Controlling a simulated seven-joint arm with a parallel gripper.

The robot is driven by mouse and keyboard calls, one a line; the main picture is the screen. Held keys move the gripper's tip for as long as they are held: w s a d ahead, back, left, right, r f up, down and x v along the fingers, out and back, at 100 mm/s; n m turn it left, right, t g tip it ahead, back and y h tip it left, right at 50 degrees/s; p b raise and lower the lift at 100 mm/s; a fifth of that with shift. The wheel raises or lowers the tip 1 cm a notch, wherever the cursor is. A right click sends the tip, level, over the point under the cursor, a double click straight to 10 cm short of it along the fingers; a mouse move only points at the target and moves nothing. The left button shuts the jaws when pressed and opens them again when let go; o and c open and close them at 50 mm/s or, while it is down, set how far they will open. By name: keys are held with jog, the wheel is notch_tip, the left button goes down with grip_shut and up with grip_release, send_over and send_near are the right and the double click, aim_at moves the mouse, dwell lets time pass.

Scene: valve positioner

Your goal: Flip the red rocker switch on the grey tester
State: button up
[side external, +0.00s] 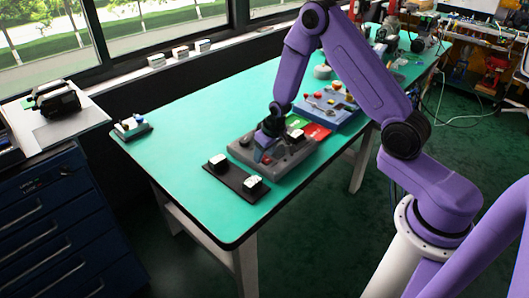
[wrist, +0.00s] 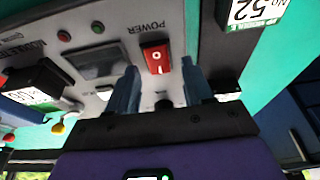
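The red rocker switch (wrist: 157,58) sits on the grey tester's face (wrist: 118,30), beside the printed word POWER, in the wrist view. My gripper (wrist: 159,66) is open, with one blue finger on each side of the switch's lower part in the picture. Nothing is held between the fingers. I cannot tell whether either finger touches the switch or the panel. In the side external view the tester (side external: 290,163) lies on the green table, and my gripper (side external: 264,150) is low over its left part. The switch is not clearly visible there.
A black tray (side external: 236,180) with two white-topped blocks lies just in front of the tester. Red and green pads (side external: 317,131) and a blue panel (side external: 343,117) lie behind it. Small buttons and a dark display (wrist: 95,62) are beside the switch.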

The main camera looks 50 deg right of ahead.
jog(key=v, duration=1.7)
jog(key=shift+r, duration=0.2)
jog(key=s+a+r+n+g, duration=0.15)
jog(key=s+a+n, duration=0.35)
jog(key=s, duration=0.6)
jog(key=s+a+r+n+g, duration=0.1)
jog(key=s+a+r+n, duration=0.25)
jog(key=s+a, duration=0.45)
jog(key=s+d+n, duration=0.4)
jog(key=s, duration=0.7)
jog(key=shift+g, duration=0.35)
